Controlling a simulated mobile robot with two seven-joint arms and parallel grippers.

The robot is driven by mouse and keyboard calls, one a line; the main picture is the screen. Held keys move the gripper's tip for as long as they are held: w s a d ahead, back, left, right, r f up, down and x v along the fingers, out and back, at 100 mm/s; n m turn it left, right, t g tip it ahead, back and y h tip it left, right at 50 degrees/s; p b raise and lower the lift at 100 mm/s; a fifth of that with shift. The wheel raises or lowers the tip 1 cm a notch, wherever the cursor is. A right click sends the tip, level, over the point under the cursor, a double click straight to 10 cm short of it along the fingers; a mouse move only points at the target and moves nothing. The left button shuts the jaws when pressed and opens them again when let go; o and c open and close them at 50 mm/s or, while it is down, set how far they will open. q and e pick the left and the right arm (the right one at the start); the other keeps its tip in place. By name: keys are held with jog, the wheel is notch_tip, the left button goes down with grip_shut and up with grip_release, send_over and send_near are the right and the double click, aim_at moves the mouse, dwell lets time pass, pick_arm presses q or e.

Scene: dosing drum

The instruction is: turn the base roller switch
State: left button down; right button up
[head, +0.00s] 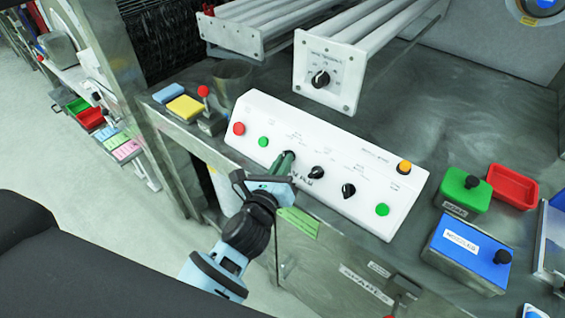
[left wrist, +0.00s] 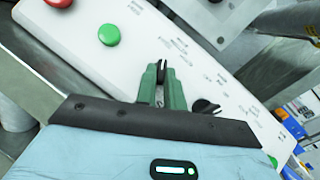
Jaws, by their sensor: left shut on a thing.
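The white control panel (head: 330,140) stands on the metal bench and carries a row of black rotary switches and coloured buttons. My left gripper (head: 288,156) reaches the panel from the front. In the left wrist view its green fingers (left wrist: 160,82) are shut on a black switch knob (left wrist: 161,70), the leftmost of the row. The fingers hide most of that knob in the head view. Two more black knobs, a middle one (head: 316,173) and a right one (head: 348,190), are free. The printed labels are too small to read, so I cannot tell which is the base roller switch. My right gripper is not in view.
The panel has a red button (head: 239,128), green buttons (head: 263,142) and an orange button (head: 404,167). Behind it, a roller frame carries another black knob (head: 320,79). Green (head: 462,190) and blue (head: 468,252) boxes and a red tray (head: 513,187) stand at the right.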

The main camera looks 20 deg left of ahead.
pick_arm(q)
jog(key=m+h, duration=0.1)
jog(key=m, duration=0.1)
jog(key=m+h+p, duration=0.1)
jog(key=m+h, duration=0.2)
jog(key=m, duration=0.1)
jog(key=shift+w+a+r+m+p, duration=0.1)
jog(key=shift+a+m+p, duration=0.2)
jog(key=shift+a+p, duration=0.1)
jog(key=m+g+h, duration=0.1)
jog(key=m+h, duration=0.2)
jog(key=shift+a+m, duration=0.15)
jog(key=shift+m, duration=0.25)
jog(key=shift+w+a+m+g+h, duration=0.1)
jog(key=shift+m+g+h, duration=0.65)
jog(key=shift+m, duration=0.7)
jog(key=shift+w+a+m+g+h, duration=0.1)
jog(key=shift+m+g+h, duration=0.65)
jog(key=shift+m, duration=0.7)
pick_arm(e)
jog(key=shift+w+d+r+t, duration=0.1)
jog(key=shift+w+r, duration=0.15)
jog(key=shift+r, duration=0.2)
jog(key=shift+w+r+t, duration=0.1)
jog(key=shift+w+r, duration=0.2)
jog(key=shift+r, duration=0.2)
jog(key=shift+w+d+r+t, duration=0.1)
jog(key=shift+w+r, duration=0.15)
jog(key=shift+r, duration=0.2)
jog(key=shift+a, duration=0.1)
